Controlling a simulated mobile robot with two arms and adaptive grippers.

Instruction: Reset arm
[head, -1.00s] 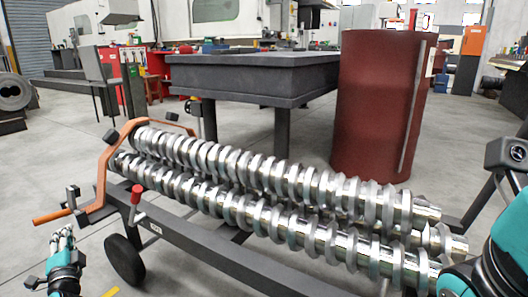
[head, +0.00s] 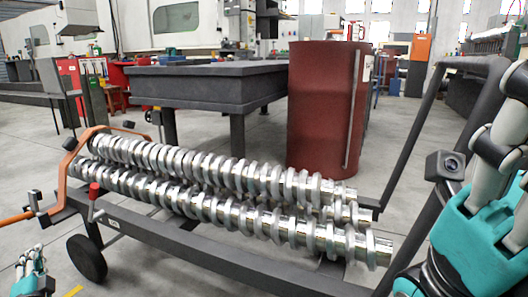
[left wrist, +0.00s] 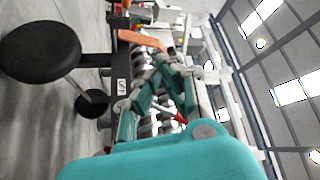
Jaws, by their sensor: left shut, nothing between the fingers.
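My left gripper (head: 31,258) is at the lower left edge of the head view. Its fingers are together with nothing between them, beside the cart's orange handle end and apart from the screws. My right gripper (head: 497,150) is close to the camera at the right edge, cut off by the frame; its fingertips are not clear. In the left wrist view the picture is turned on its side, with a teal housing of mine across the bottom.
Shiny screws (head: 205,170) lie on a dark wheeled cart (head: 190,245) with an orange frame (head: 65,165) and a red-topped lever (head: 94,191). Behind stand a dark table (head: 205,88) and a red-brown barrel (head: 322,115). Cart wheels (left wrist: 38,50) show in the left wrist view.

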